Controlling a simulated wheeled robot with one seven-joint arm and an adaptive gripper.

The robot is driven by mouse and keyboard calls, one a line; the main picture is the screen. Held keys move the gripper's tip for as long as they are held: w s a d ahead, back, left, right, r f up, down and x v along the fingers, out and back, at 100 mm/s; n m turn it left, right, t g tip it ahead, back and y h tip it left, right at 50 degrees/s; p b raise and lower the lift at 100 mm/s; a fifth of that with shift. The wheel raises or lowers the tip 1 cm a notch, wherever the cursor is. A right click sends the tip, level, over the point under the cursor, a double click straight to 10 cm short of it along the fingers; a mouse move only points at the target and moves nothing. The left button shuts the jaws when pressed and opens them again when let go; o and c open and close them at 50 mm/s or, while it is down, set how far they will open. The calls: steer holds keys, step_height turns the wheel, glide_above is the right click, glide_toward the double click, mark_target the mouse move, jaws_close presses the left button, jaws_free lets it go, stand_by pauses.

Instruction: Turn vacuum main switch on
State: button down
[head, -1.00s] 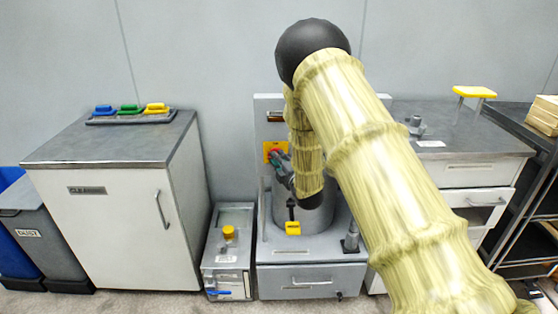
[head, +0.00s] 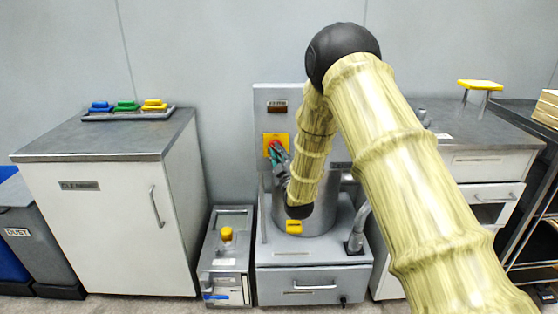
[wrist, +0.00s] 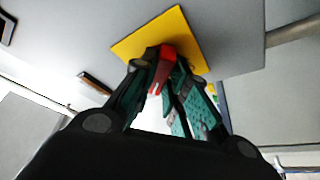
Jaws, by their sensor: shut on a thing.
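The vacuum main switch is a red handle (wrist: 163,70) on a yellow plate (wrist: 178,38), which is fixed to a grey upright panel. In the head view my gripper (head: 277,152) is at the plate, partly hidden by my wrist. The handle's exact angle is hard to tell.
The grey vacuum drum (head: 328,212) stands on a drawer cabinet below the panel. A small box with a yellow knob (head: 227,234) is at its left, and a white cleaning cabinet (head: 120,220) is farther left. A grey bench (head: 480,130) is at the right.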

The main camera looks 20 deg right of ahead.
steer(key=shift+w+a+r+m+h+b, duration=0.1)
steer(key=shift+m+h+b, duration=0.75)
steer(key=shift+m, duration=1.1)
steer(key=shift+w+a+r+m+h+b, duration=0.1)
steer(key=shift+m+h+b, duration=0.8)
steer(key=shift+m, duration=1)
steer(key=shift+w+a+r+m+h+b, duration=0.1)
steer(key=shift+m+h+b, duration=0.4)
steer(key=shift+m+h, duration=1.05)
steer(key=shift+m, duration=0.6)
steer(key=c, duration=1.4)
jaws_free()
steer(key=shift+f, duration=0.1)
steer(key=shift+s+f+y, duration=0.1)
steer(key=shift+f+y, duration=0.05)
steer(key=shift+y, duration=0.25)
steer(key=v, duration=1.2)
steer(key=shift+f, duration=0.1)
